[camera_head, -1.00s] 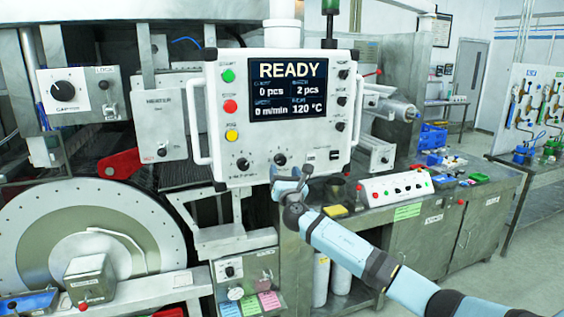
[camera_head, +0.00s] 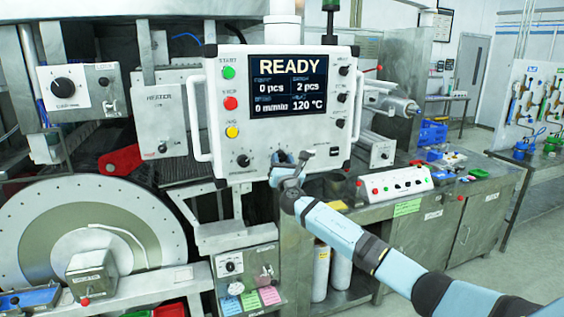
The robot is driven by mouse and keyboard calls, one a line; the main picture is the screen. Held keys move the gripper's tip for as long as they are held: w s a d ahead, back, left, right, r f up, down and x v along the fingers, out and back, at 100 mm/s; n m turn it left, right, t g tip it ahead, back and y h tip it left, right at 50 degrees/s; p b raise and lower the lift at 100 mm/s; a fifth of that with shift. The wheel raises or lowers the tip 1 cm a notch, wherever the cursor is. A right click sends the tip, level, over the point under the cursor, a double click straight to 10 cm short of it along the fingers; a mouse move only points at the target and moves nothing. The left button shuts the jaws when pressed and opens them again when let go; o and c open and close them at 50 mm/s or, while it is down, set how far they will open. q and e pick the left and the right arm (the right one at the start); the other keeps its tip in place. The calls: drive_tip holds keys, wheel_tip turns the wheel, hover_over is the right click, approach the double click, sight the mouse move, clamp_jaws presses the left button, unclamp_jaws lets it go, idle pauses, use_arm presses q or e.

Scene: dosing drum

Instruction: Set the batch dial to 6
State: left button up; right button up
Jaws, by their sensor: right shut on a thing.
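The white control panel (camera_head: 215,130) stands in the middle. Its screen (camera_head: 289,83) reads READY, with 0 pcs at left, 2 pcs at right, 0 m/min and 120 °C. My right gripper (camera_head: 288,166) is at the panel's lower edge, shut on a dark dial (camera_head: 279,156), the right one of two in the bottom row. The gripper covers most of this dial, its pointer and its label, so its setting cannot be read. The other dark dial (camera_head: 243,160) of that row is clear to the left. My left gripper is not in view.
White handles stand out at the panel's left (camera_head: 192,120) and right sides. A white button box (camera_head: 395,183) sits on the metal bench to the right. A large drum wheel (camera_head: 40,230) is at lower left.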

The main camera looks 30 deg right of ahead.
drive_tip(key=shift+m, duration=0.3)
drive_tip(key=shift+a+m+g+h+b, duration=0.1)
drive_tip(key=shift+m+g+h+b, duration=0.3)
drive_tip(key=shift+m, duration=0.7)
drive_tip(key=m+g+h, duration=0.1)
drive_tip(key=m, duration=0.2)
drive_tip(key=shift+m, duration=0.3)
drive_tip(key=m+g, duration=0.1)
drive_tip(key=m, duration=0.2)
drive_tip(key=m+g+h, duration=0.1)
drive_tip(key=m, duration=0.1)
drive_tip(key=shift+a+r+g, duration=0.1)
drive_tip(key=shift+r+g, duration=0.15)
drive_tip(key=shift+g, duration=0.05)
drive_tip(key=m+g, duration=0.1)
drive_tip(key=m, duration=0.1)
drive_tip(key=m+p, duration=0.1)
drive_tip(key=m, duration=0.2)
drive_tip(key=shift+r+g, duration=0.2)
drive_tip(key=shift+g, duration=0.2)
drive_tip(key=shift+m+g+y+p, duration=0.65)
drive_tip(key=shift+m+p, duration=0.55)
drive_tip(key=shift+m, duration=0.6)
